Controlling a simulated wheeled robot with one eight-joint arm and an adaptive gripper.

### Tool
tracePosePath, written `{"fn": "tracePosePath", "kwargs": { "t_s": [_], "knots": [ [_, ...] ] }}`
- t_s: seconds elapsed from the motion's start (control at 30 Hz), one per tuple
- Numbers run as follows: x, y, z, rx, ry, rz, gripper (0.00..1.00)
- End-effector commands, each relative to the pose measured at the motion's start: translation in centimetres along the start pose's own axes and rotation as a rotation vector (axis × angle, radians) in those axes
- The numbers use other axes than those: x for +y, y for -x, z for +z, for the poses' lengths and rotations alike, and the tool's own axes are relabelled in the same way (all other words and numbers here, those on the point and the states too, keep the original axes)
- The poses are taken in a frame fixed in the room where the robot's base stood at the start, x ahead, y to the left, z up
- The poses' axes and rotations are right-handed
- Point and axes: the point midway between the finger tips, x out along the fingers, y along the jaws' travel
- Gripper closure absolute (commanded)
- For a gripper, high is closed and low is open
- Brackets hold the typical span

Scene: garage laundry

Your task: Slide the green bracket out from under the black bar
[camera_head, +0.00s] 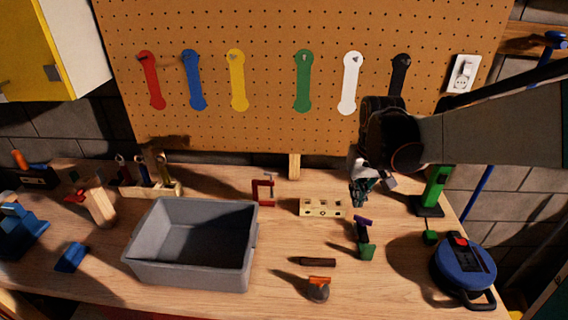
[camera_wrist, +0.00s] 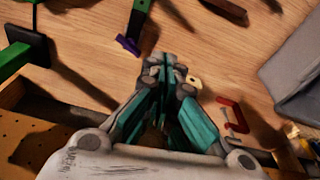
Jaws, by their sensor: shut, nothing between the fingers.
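My gripper (camera_head: 360,196) hangs above the back right of the workbench, pointing down, shut and empty. Its closed fingers also show in the wrist view (camera_wrist: 165,72). A tall green piece (camera_head: 437,185) stands on a black plate to its right; in the wrist view the green piece (camera_wrist: 14,60) is at the left. A narrow black piece (camera_head: 362,234) with a purple end and a green end (camera_head: 366,251) lies in front of the gripper; its purple end (camera_wrist: 127,46) is beyond the fingertips in the wrist view. I cannot tell which green part is the bracket.
A grey bin (camera_head: 250,262) stands left of centre. A pale block with holes (camera_head: 322,207) and a red clamp (camera_head: 263,192) lie between it and my gripper. A dark bar (camera_head: 318,262), an orange-topped tool (camera_head: 318,288) and a blue round case (camera_head: 465,262) are nearer the front.

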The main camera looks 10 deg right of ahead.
Motion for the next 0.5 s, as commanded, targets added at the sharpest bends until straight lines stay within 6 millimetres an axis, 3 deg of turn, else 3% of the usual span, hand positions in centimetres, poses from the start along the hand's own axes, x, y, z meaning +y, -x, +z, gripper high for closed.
{"fn": "tracePosePath", "kwargs": {
  "t_s": [0.2, 0.5],
  "knots": [
    [3.6, -3.8, -1.2, -0.110, -0.089, 0.002, 1.00],
    [5.0, -6.2, -1.2, -0.158, -0.126, 0.001, 1.00]
  ]
}}
